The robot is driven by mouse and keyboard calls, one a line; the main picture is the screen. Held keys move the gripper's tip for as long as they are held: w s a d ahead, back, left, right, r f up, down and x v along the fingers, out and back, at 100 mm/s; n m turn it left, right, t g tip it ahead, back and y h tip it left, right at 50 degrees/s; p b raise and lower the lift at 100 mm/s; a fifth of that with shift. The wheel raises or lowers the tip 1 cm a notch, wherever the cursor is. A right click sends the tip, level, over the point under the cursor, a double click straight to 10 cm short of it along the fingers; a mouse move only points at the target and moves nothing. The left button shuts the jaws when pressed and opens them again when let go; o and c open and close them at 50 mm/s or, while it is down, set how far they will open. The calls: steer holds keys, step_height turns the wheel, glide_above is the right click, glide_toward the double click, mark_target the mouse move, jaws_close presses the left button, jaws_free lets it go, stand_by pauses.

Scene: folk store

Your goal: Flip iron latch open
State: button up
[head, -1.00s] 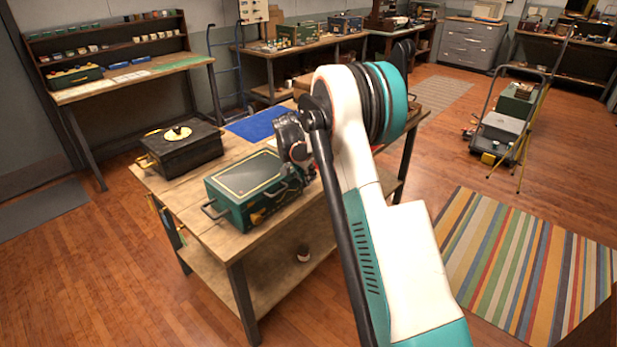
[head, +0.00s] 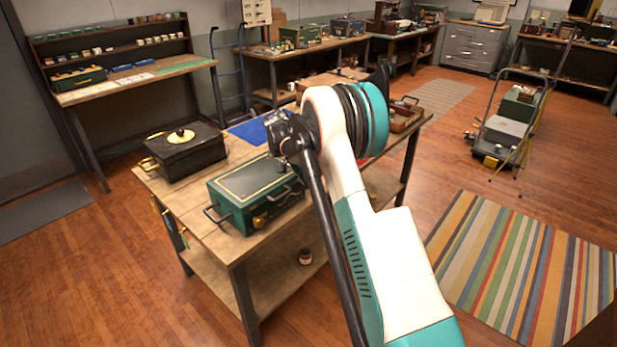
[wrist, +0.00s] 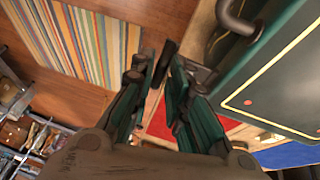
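A green metal box (head: 250,188) with yellow trim lies closed on the wooden workbench, with dark handles and a brass-coloured catch (head: 260,221) on its front. In the wrist view the box (wrist: 285,75) fills the right side, with a dark handle (wrist: 236,20) on it. A small grey metal piece (wrist: 202,74) sits at the box's edge, close to the right finger; I cannot tell whether it is the iron latch or whether they touch. Nothing is clearly held. In the head view my arm hides the fingers.
A black box (head: 183,152) with a round pale top piece stands left on the same workbench (head: 190,205). A blue mat (head: 248,131) lies behind the green box. A striped rug (head: 520,265) covers the floor at right. A wheeled cart (head: 507,130) stands beyond it.

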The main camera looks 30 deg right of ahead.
steer(key=shift+o, duration=0.2)
steer(key=v, duration=1.2)
stand_by(0.6)
steer(key=s+a+r+n+t+y, duration=0.1)
steer(key=s+a+r+n+t, duration=0.1)
steer(key=s+a+r+n, duration=0.45)
steer(key=s+a+r+n+t+y, duration=0.15)
steer(key=s+a+r, duration=0.4)
steer(key=s, duration=0.85)
steer(key=s+a+f+n+t+y, duration=0.1)
steer(key=s+a+f+n+t, duration=0.1)
steer(key=s, duration=0.9)
steer(key=s+a+f+n+t+y+b, duration=0.1)
steer(key=s+a+f+n, duration=0.2)
steer(key=s, duration=0.7)
steer(key=shift+s+a+f+n+t, duration=0.3)
steer(key=shift+s+f+t, duration=0.05)
steer(key=shift+s, duration=0.05)
